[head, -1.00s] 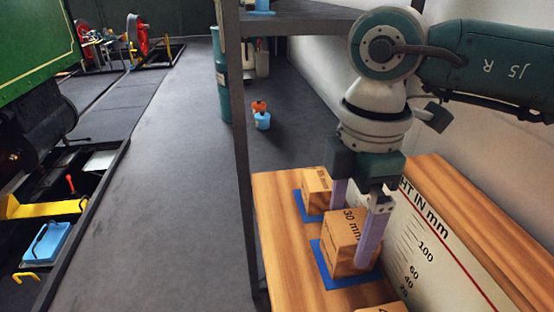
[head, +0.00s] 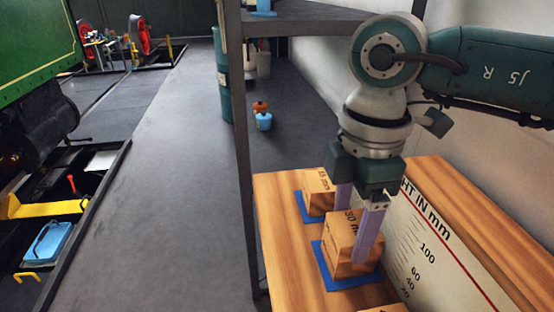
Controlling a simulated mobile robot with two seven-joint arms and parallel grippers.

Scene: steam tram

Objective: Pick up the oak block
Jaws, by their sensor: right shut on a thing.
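The oak block (head: 342,246) is a wooden cube marked "30 mm". It sits on a blue square mat (head: 336,281) on the wooden bench top. My right gripper (head: 358,238) comes down over it from above, with its pale lilac fingers on opposite sides. It is shut on the block. The near finger covers part of the block's right side, and the far finger is partly hidden behind the block. I see no clear gap between the block and its mat. My left gripper is not in view.
A smaller wooden block (head: 317,194) stands on another blue mat behind, close to the far finger. Part of another block (head: 382,308) shows at the bottom edge. A height-scale board (head: 425,240) stands close on the right. A dark shelf post (head: 243,180) rises at the left.

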